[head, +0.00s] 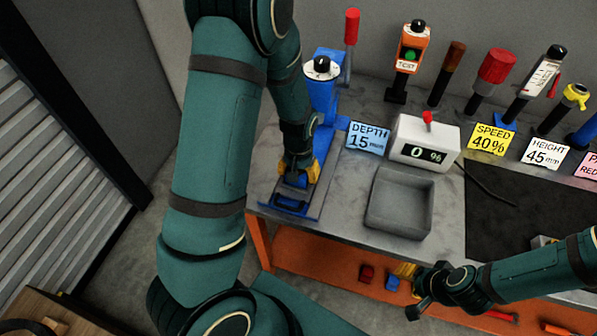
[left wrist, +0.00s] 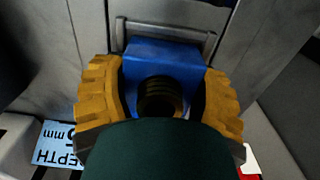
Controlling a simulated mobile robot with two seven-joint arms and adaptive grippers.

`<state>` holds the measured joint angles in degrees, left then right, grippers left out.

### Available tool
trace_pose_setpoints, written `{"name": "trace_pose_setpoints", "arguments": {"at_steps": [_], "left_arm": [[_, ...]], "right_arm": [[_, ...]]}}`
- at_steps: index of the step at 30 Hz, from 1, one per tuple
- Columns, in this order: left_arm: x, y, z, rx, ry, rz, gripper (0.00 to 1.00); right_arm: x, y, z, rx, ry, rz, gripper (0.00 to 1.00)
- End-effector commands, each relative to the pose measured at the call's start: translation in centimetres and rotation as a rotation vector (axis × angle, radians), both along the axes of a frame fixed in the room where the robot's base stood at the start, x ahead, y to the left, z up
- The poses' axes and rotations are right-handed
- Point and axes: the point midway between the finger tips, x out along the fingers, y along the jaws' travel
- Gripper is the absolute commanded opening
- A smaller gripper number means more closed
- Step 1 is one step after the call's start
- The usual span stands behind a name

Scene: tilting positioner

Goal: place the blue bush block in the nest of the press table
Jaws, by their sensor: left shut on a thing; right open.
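The blue bush block (left wrist: 160,62) is between the yellow fingers of my left gripper (left wrist: 160,98) in the left wrist view, with a dark ringed bush at its near side. My left gripper (head: 299,172) is shut on it, low over the blue press table (head: 287,203) at the bench's left end in the head view. A grey raised bar (left wrist: 165,30) lies just beyond the block. The nest is mostly hidden by my gripper, and I cannot tell whether the block touches it. My right gripper (head: 411,290) is open near the bench's front edge.
A grey tray (head: 400,203) and a display box (head: 424,143) reading 0 % stand right of the press. The blue press column (head: 321,95) rises behind my left gripper. Tools and label cards line the back. Small red (head: 367,273) and blue blocks (head: 392,283) lie on the lower shelf.

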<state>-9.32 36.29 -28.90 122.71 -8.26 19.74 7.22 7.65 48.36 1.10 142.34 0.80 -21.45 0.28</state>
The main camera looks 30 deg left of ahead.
Motion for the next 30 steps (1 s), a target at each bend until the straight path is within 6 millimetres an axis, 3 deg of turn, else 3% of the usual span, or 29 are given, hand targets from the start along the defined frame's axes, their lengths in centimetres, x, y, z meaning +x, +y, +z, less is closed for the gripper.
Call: {"name": "trace_pose_setpoints", "arguments": {"at_steps": [1,2,4,5,17,30], "left_arm": [[0.1,0.0,-0.2,0.0,-0.002,0.0,0.2],[0.0,0.0,-0.3,0.0,0.0,0.0,0.69],[0.0,0.0,-0.2,0.0,0.0,0.0,0.94],[0.0,0.0,-0.2,0.0,0.0,0.0,0.99],[0.0,0.0,0.4,0.0,-0.001,0.0,0.99],[0.1,0.0,8.7,-0.001,-0.004,0.0,0.99]], "right_arm": [[0.0,0.0,-0.2,0.0,0.0,0.0,0.47],[0.0,0.0,-0.2,0.0,0.0,0.0,0.47],[0.0,0.0,-0.2,0.0,0.0,0.0,0.47],[0.0,0.0,-0.1,0.0,0.0,0.0,0.47],[0.0,0.0,0.2,0.0,0.0,0.0,0.47],[0.0,-0.1,1.7,0.003,-0.001,0.0,0.47]]}}
